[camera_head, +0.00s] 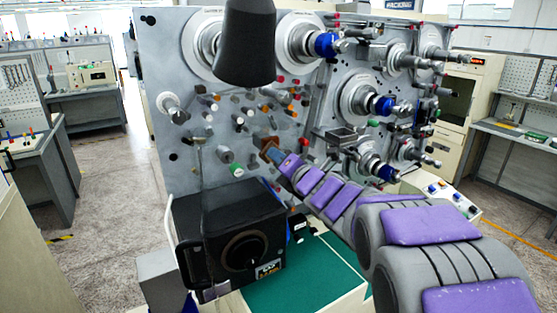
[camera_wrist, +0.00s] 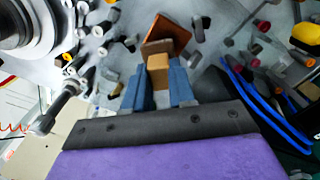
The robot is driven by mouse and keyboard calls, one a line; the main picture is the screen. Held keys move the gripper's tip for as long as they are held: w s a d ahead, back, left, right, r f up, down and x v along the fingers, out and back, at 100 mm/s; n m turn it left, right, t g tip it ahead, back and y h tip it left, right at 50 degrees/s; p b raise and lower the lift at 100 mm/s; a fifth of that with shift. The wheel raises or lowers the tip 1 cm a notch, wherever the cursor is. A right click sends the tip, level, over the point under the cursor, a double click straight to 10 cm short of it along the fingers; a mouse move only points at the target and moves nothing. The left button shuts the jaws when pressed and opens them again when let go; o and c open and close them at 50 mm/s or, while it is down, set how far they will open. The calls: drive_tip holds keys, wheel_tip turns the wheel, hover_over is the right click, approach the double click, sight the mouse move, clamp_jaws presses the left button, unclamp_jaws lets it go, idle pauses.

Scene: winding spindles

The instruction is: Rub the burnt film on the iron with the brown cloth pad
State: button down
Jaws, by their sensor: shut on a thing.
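My gripper (camera_head: 272,156) reaches toward the grey spindle panel at the end of my purple-padded arm. In the wrist view, its blue fingers (camera_wrist: 159,82) are closed on a tan block (camera_wrist: 158,70). A flat brown piece (camera_wrist: 170,34), which looks like the brown cloth pad, is at the far end of the block, in front of the panel. The brown piece also shows small in the head view (camera_head: 268,143). I cannot tell whether it touches anything. I cannot make out the iron or its burnt film for certain in either view.
The grey panel (camera_head: 180,60) bears large reels, blue-hubbed spindles and several small pegs close around my gripper. A black box with a dial (camera_head: 205,225) stands below it beside a green surface (camera_head: 290,280). Blue cables (camera_wrist: 262,105) run at right in the wrist view.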

drive_tip(key=shift+x, duration=0.9)
drive_tip(key=shift+d, duration=0.1)
drive_tip(key=w+d, duration=0.1)
drive_tip(key=w+d+p, duration=0.1)
drive_tip(key=d, duration=0.1)
drive_tip(key=shift+w+d, duration=0.1)
drive_tip(key=shift+d, duration=0.05)
idle(0.4)
drive_tip(key=shift+s+a+b, duration=0.5)
drive_tip(key=shift+a+b, duration=0.15)
drive_tip(key=shift+a, duration=0.2)
drive_tip(key=shift+s+a+b, duration=0.55)
drive_tip(key=shift+a+b, duration=0.1)
drive_tip(key=shift+a, duration=0.2)
